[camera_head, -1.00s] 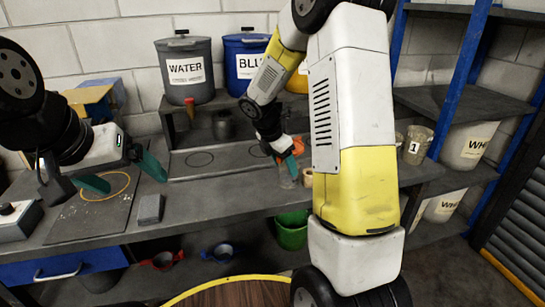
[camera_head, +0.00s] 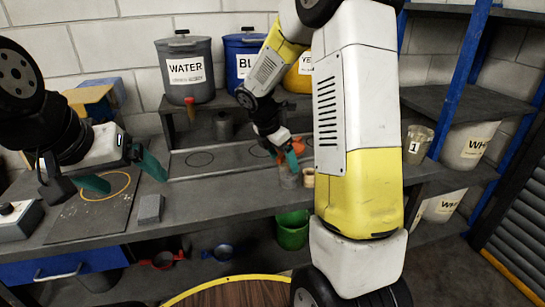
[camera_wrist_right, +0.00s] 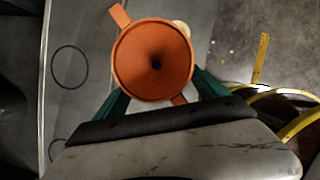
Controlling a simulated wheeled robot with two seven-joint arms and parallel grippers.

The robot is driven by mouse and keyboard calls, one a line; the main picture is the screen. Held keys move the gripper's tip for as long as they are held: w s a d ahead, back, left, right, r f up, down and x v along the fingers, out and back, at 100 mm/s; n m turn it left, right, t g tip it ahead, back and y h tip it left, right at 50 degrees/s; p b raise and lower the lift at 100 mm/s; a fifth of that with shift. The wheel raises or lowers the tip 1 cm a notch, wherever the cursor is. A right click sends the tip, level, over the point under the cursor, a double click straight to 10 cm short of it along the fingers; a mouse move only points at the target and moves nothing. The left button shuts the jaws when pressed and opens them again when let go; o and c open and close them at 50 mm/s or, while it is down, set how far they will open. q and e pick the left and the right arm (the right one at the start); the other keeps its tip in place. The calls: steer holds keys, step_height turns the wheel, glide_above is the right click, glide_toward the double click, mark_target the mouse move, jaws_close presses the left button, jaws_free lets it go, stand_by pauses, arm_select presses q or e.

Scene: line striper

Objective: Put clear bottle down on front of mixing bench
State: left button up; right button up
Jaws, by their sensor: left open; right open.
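The clear bottle (camera_head: 288,179) is upright at the front of the mixing bench (camera_head: 222,197), apparently on its top. Its base is hard to make out. My right gripper (camera_head: 288,161) is at the bottle's upper part, jaws open. In the right wrist view its green fingers (camera_wrist_right: 160,92) lie on either side of an orange funnel (camera_wrist_right: 155,60), which hides what is beneath. In the head view only bits of orange show behind the fingers. My left gripper (camera_head: 124,177) is open and empty above the dark board at the left.
A small tan cup (camera_head: 308,178) stands close to the right of the bottle. A grey block (camera_head: 150,208) lies at the front left. Water and blue buckets (camera_head: 185,70) stand on the back shelf. A green bucket (camera_head: 292,232) is below the bench. Bench front between block and bottle is clear.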

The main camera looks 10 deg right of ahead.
steer(key=v, duration=0.9)
steer(key=s+a+r+m+t+y, duration=0.1)
steer(key=s+r+m+t+y, duration=0.1)
steer(key=s+m, duration=0.9)
steer(key=s+a+r+m+t+y, duration=0.2)
steer(key=s+r+m+y, duration=0.2)
steer(key=s+m, duration=0.7)
steer(key=shift+v, duration=0.85)
